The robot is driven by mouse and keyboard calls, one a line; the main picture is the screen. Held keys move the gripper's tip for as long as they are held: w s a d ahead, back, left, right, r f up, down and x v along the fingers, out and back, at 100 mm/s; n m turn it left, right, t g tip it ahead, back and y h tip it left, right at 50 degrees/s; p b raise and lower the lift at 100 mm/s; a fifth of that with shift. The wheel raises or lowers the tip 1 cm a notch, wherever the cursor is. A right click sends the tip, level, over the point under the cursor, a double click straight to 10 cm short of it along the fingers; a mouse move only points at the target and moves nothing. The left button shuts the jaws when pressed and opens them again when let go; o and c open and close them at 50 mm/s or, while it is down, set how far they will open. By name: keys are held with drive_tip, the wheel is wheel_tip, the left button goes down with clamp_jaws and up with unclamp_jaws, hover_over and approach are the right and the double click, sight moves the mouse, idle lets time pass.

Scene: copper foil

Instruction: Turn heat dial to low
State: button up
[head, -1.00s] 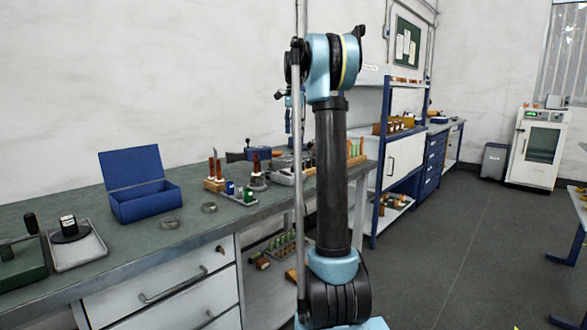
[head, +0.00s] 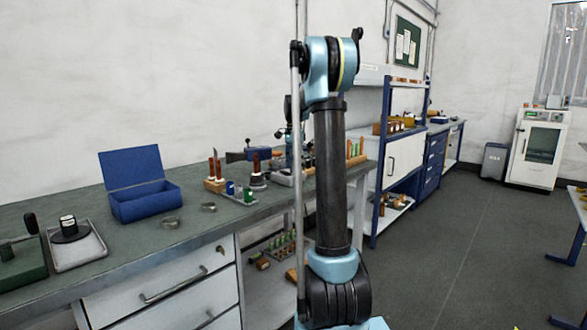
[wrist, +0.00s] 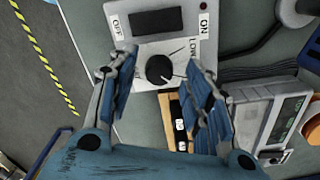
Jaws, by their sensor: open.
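The heat dial (wrist: 160,69) is a round black knob on a light grey control box (wrist: 186,44), seen in the wrist view at upper centre. A white pointer line on the dial runs toward the lower right. In the head view my arm hides the dial.
A grey device with a display (wrist: 268,118) stands right of the box, with dark cables above it. A wooden-edged block (wrist: 178,120) lies below the box. The bench has an open blue box (head: 145,201) and a rack of tools (head: 240,195).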

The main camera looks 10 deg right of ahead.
drive_tip(key=shift+f, duration=0.3)
clamp_jaws()
